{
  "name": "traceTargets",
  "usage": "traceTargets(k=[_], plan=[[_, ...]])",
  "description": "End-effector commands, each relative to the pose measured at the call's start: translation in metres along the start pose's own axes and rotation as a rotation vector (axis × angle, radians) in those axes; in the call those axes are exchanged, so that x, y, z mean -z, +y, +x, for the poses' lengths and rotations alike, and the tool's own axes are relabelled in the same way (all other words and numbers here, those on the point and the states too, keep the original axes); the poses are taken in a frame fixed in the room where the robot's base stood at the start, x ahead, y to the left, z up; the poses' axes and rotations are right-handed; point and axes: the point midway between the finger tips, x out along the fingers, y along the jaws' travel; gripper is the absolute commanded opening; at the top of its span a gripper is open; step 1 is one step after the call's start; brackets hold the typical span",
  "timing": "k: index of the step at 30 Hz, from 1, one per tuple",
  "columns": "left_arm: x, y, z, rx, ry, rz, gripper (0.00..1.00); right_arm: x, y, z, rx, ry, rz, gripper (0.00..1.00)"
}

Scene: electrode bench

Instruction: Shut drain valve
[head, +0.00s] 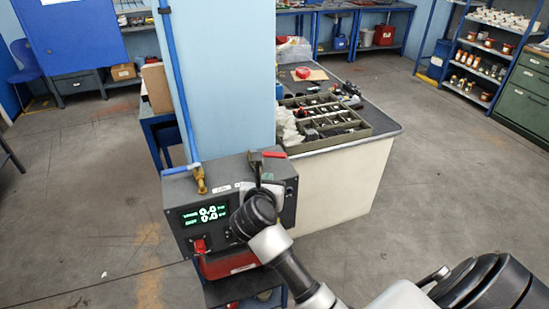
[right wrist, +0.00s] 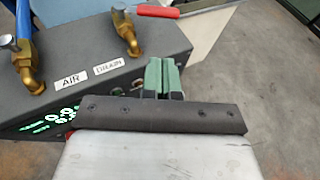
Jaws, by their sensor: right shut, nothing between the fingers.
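The drain valve (right wrist: 128,36) is a brass fitting on top of a dark grey box, behind a white label reading DRAIN (right wrist: 111,68). Its red lever (right wrist: 158,11) points sideways to the right; it also shows in the head view (head: 274,154). The brass valve body is mostly hidden by my right gripper in the head view. My right gripper (right wrist: 163,68) is shut and empty, its green fingers together. It is at the box's right part, near the drain valve and apart from the red lever in the wrist view. My left gripper is not in view.
A brass air valve (head: 200,180) with a blue hose (head: 177,85) stands left on the box (head: 180,195). The box front has a lit green display (head: 206,214) and a red knob (head: 201,246). A bench with a divided tray (head: 370,133) stands behind right.

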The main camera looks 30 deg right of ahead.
Motion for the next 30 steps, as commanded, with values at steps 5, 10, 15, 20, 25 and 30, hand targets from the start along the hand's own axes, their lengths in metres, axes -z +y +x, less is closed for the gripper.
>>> traceTargets(k=[5,10,15,20,25,30], plan=[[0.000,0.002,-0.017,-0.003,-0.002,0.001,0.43,-0.005,0.000,0.039,0.002,-0.002,-0.008,0.00],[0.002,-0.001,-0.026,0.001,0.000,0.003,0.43,-0.004,-0.001,0.073,0.004,-0.001,-0.008,0.00],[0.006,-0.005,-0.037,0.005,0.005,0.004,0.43,-0.011,0.000,0.097,0.002,-0.003,-0.007,0.00],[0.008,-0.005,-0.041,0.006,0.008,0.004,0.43,-0.013,0.000,0.108,0.001,-0.002,-0.004,0.00],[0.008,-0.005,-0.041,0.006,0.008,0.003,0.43,-0.012,0.000,0.111,0.000,-0.001,-0.004,0.00],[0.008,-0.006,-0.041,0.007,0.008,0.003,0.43,-0.012,0.000,0.111,0.000,-0.001,-0.004,0.00]])
